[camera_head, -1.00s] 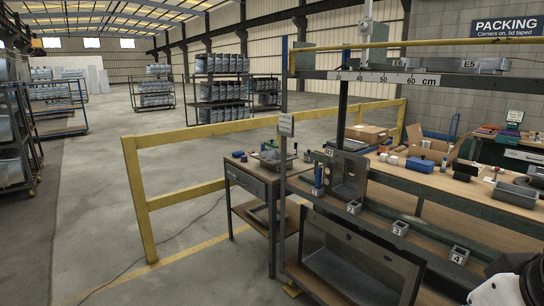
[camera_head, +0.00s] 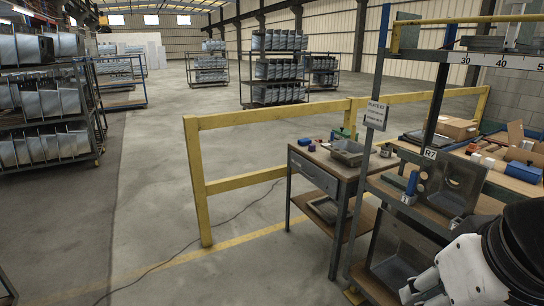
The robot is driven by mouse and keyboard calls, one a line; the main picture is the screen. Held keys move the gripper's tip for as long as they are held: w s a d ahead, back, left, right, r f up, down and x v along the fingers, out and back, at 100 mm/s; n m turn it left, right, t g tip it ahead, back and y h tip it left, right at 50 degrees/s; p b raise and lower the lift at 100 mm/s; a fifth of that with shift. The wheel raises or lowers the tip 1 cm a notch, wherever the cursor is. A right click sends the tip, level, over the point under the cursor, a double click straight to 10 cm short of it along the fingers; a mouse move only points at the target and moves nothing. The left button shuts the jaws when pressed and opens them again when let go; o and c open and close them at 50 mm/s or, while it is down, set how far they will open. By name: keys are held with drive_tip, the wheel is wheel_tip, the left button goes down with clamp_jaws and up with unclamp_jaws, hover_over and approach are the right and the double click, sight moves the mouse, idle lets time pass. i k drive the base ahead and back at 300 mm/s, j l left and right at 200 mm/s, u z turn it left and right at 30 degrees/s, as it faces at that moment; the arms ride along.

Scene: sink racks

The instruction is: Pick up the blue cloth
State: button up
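I cannot make out a blue cloth for certain. A small blue object (camera_head: 312,147) lies on the small side table (camera_head: 322,156), too small to identify. An upright blue object (camera_head: 411,183) stands on the rack shelf beside the R7 label, and a larger blue object (camera_head: 522,172) lies on the packing bench at the right edge. My white and black arm fills the lower right corner and hides part of the rack.
A metal rack post (camera_head: 372,150) stands right of the table. Racks of grey bins (camera_head: 50,100) stand at left.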

sight(304, 142)
drive_tip(key=i+u, duration=0.4)
drive_tip(key=i, duration=1.55)
drive_tip(key=i+z, duration=0.1)
drive_tip(key=i, duration=0.4)
drive_tip(key=i+j, duration=0.15)
drive_tip(key=i, duration=0.35)
drive_tip(key=i+z, duration=0.15)
drive_tip(key=i, duration=0.3)
drive_tip(key=i+j+z, duration=0.1)
drive_tip(key=i, duration=0.4)
drive_tip(key=i+j+z, duration=0.35)
drive_tip(key=i, duration=0.25)
